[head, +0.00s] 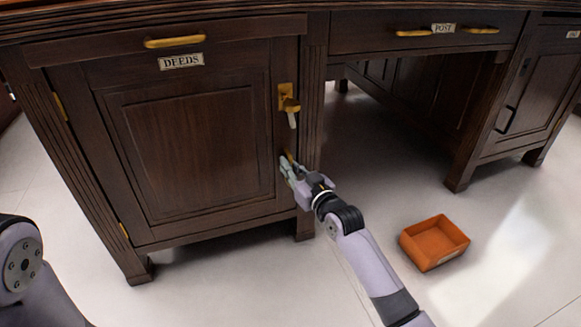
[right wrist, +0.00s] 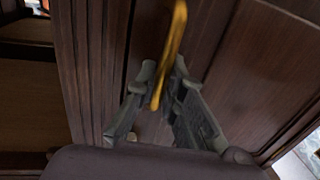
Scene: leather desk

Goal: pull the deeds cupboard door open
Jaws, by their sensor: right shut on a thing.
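The deeds cupboard door (head: 195,150) is a dark panelled wooden door under the label "DEEDS" (head: 181,61). It looks closed, level with its frame. A brass latch plate with a knob (head: 285,97) sits at its upper right, with a pale piece hanging below. My right gripper (head: 286,163) is at the door's right edge, below the latch. It is shut on a brass handle (right wrist: 174,45), which runs between the fingers in the right wrist view. In the head view the fingers mostly hide this handle. My left gripper is out of view; only part of my left arm shows.
A brass drawer pull (head: 174,41) is above the door. A drawer labelled "POST" (head: 443,28) spans the open knee space to the right. An orange tray (head: 434,243) lies on the floor right of my right arm. The pale floor (head: 215,285) before the door is clear.

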